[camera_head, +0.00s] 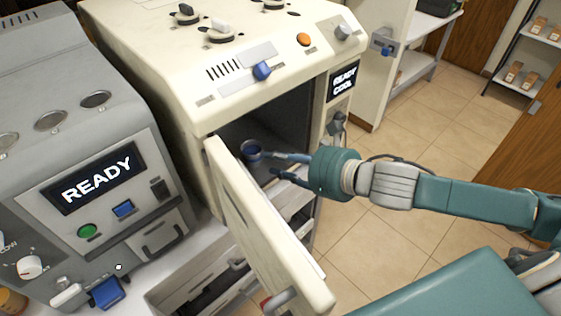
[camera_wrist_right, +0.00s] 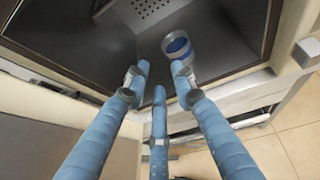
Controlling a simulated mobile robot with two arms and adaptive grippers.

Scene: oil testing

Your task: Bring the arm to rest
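My right arm (camera_head: 440,195) reaches in from the right of the head view. Its gripper (camera_head: 268,163) is at the mouth of the open chamber of the cream machine (camera_head: 235,70). The right wrist view also shows this gripper (camera_wrist_right: 160,76), its blue fingers spread and nothing between them. A small cup with blue contents (camera_head: 252,150) stands inside the chamber, just beyond the fingertips. It also shows in the right wrist view (camera_wrist_right: 178,46), apparently clear of the fingers. My left gripper is in neither view.
The chamber door (camera_head: 265,235) hangs open left of my right gripper. A grey machine reading READY (camera_head: 100,185) stands at the left. Tiled floor (camera_head: 400,250) shows below my right arm.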

